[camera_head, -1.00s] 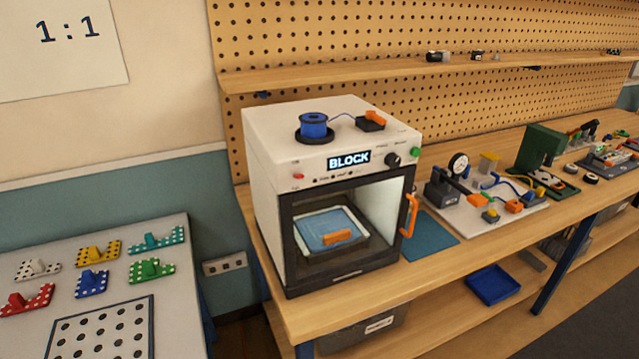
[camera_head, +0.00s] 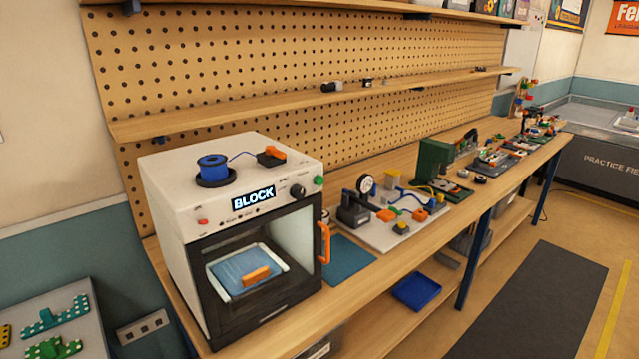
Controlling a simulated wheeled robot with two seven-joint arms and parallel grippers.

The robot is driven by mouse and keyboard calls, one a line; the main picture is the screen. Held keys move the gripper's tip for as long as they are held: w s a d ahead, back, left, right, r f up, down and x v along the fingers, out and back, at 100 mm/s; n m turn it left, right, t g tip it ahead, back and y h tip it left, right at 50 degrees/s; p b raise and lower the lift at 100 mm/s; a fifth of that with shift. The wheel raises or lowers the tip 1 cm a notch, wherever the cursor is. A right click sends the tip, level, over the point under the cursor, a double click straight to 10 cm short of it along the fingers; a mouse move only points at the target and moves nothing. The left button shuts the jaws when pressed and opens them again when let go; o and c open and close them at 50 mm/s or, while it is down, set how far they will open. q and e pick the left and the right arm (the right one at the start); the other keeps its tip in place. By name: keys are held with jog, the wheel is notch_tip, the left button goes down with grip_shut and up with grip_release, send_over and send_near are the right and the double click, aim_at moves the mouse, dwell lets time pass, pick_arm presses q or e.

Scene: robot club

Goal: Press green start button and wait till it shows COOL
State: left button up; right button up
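A white box-shaped 3D printer (camera_head: 165,210) stands on the left end of the wooden workbench. Its display (camera_head: 253,198) reads BLOCK. A green button (camera_head: 319,181) sits at the upper right of its front panel, beside a black knob (camera_head: 298,191). A red button (camera_head: 203,222) is at the panel's left. The dark-framed door with an orange handle (camera_head: 324,243) looks closed. Through its window I see a blue plate (camera_head: 240,266) with an orange piece (camera_head: 256,276) on it. Neither of my grippers is in view.
A blue spool (camera_head: 212,168) sits on the printer's top. A blue mat (camera_head: 348,259) and a board with mechanical parts (camera_head: 385,232) lie to its right. A blue tray (camera_head: 416,292) is on the lower shelf. Open floor with a dark mat (camera_head: 540,300) lies at right.

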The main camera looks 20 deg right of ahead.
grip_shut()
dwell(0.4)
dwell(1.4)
